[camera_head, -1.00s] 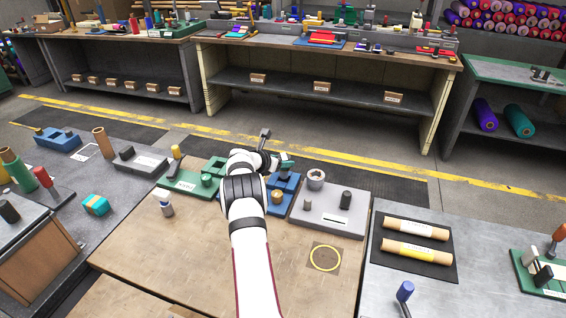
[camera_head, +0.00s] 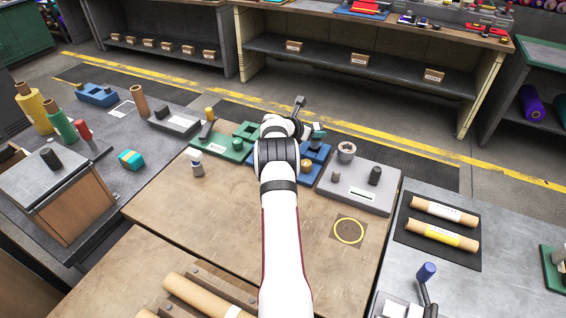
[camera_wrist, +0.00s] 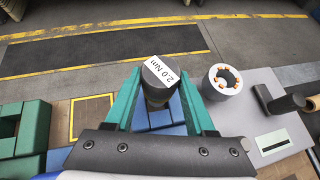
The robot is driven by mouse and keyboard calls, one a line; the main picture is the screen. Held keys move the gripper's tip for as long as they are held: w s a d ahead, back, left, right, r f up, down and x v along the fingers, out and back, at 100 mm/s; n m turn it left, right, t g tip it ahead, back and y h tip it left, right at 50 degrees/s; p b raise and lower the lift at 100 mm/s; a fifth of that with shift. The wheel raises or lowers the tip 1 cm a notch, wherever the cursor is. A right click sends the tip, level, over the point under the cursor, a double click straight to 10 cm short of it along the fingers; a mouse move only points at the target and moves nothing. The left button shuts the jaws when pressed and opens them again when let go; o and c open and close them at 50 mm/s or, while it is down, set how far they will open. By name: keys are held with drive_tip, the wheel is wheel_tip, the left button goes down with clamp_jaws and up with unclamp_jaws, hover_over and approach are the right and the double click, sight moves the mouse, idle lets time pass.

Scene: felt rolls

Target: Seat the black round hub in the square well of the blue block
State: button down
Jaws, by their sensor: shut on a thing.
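My gripper (camera_wrist: 160,82) has teal fingers shut on a dark round piece, the black round hub (camera_wrist: 158,92), with a white "2.0 Nm" label across its top. The blue block (camera_wrist: 164,120) shows just below and behind the hub in the wrist view. I cannot tell whether the hub touches the block, and the square well is hidden. In the head view, my gripper (camera_head: 312,133) is over the back of the blue block (camera_head: 314,174), and my arm covers much of the block. The hub cannot be made out there.
A grey plate (camera_head: 340,194) to the right carries a pale ring-shaped part (camera_head: 346,151) and an upright dark cylinder (camera_head: 375,176). The wooden tabletop nearer me is mostly clear.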

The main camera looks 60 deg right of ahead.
sight(312, 142)
drive_tip(key=shift+f, duration=2.35)
idle(1.8)
drive_tip(key=shift+c, duration=0.8)
unclamp_jaws()
drive_tip(key=v, duration=1.5)
drive_tip(key=shift+a+r, duration=0.15)
drive_tip(key=shift+a, duration=0.25)
drive_tip(key=shift+w, duration=0.1)
